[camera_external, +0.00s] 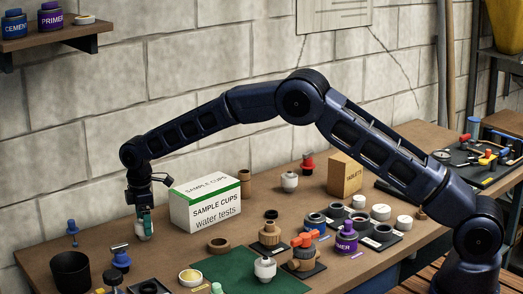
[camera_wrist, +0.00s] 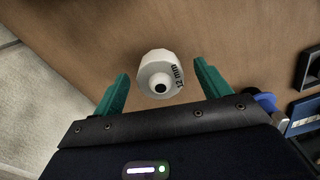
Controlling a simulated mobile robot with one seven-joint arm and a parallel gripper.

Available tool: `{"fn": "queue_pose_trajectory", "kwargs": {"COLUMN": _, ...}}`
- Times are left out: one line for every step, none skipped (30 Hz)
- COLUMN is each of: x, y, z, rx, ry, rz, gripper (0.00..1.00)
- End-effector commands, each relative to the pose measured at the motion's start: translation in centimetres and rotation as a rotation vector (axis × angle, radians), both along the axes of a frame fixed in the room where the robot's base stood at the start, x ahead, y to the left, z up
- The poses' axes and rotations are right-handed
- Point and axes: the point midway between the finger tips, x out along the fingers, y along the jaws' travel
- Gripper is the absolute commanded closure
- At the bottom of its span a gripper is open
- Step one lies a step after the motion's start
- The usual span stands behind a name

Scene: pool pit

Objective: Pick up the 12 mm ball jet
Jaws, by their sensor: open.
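The white 12 mm ball jet (camera_wrist: 160,72) stands on the wooden bench in the wrist view, its dark hole towards the camera and "12 mm" printed on its side. My gripper (camera_wrist: 160,84) is open, with one teal finger on each side of the jet. Gaps show between the fingers and the jet. In the external view my gripper (camera_external: 144,226) points down at the bench left of the sample cups box. A white part showing at its fingers seems to be the jet, mostly hidden there.
The sample cups box (camera_external: 206,206) stands close to the right of my gripper. A blue-topped fitting (camera_external: 121,258), a blue valve (camera_external: 72,232) and a black cup (camera_external: 71,272) are nearby. Other white jets (camera_external: 289,181) (camera_external: 265,269) stand farther right.

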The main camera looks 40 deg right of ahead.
Motion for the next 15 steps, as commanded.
{"fn": "queue_pose_trajectory", "kwargs": {"x": 0.0, "y": -0.02, "z": -0.73, "rx": -0.001, "ry": 0.0, "rz": 0.0, "gripper": 0.24}}
{"fn": "queue_pose_trajectory", "kwargs": {"x": 0.01, "y": -0.01, "z": -1.01, "rx": 0.0, "ry": -0.001, "rz": 0.0, "gripper": 0.24}}
{"fn": "queue_pose_trajectory", "kwargs": {"x": 0.03, "y": -0.02, "z": -1.28, "rx": -0.001, "ry": -0.002, "rz": 0.0, "gripper": 0.24}}
{"fn": "queue_pose_trajectory", "kwargs": {"x": 0.04, "y": -0.02, "z": -1.42, "rx": -0.001, "ry": -0.002, "rz": 0.0, "gripper": 0.24}}
{"fn": "queue_pose_trajectory", "kwargs": {"x": 0.04, "y": -0.02, "z": -1.51, "rx": -0.001, "ry": -0.002, "rz": 0.0, "gripper": 0.24}}
{"fn": "queue_pose_trajectory", "kwargs": {"x": 0.04, "y": -0.02, "z": -1.55, "rx": 0.0, "ry": -0.002, "rz": 0.0, "gripper": 0.24}}
{"fn": "queue_pose_trajectory", "kwargs": {"x": 0.04, "y": -0.02, "z": -1.55, "rx": 0.0, "ry": -0.002, "rz": 0.0, "gripper": 0.24}}
{"fn": "queue_pose_trajectory", "kwargs": {"x": 0.04, "y": -0.02, "z": -1.54, "rx": 0.0, "ry": -0.002, "rz": 0.0, "gripper": 0.24}}
{"fn": "queue_pose_trajectory", "kwargs": {"x": 0.03, "y": -0.02, "z": -1.54, "rx": 0.0, "ry": -0.002, "rz": 0.0, "gripper": 0.24}}
{"fn": "queue_pose_trajectory", "kwargs": {"x": 0.03, "y": -0.02, "z": -1.54, "rx": 0.0, "ry": -0.002, "rz": 0.0, "gripper": 0.24}}
{"fn": "queue_pose_trajectory", "kwargs": {"x": 0.03, "y": -0.02, "z": -1.54, "rx": -0.001, "ry": -0.002, "rz": 0.0, "gripper": 0.26}}
{"fn": "queue_pose_trajectory", "kwargs": {"x": 0.03, "y": -0.02, "z": -1.54, "rx": -0.001, "ry": -0.002, "rz": 0.0, "gripper": 0.34}}
{"fn": "queue_pose_trajectory", "kwargs": {"x": 0.03, "y": -0.01, "z": -1.54, "rx": -0.001, "ry": -0.002, "rz": 0.0, "gripper": 0.4}}
{"fn": "queue_pose_trajectory", "kwargs": {"x": 0.02, "y": -0.01, "z": -1.54, "rx": -0.001, "ry": -0.002, "rz": 0.0, "gripper": 0.46}}
{"fn": "queue_pose_trajectory", "kwargs": {"x": 0.02, "y": -0.01, "z": -1.54, "rx": 0.0, "ry": -0.001, "rz": 0.0, "gripper": 0.54}}
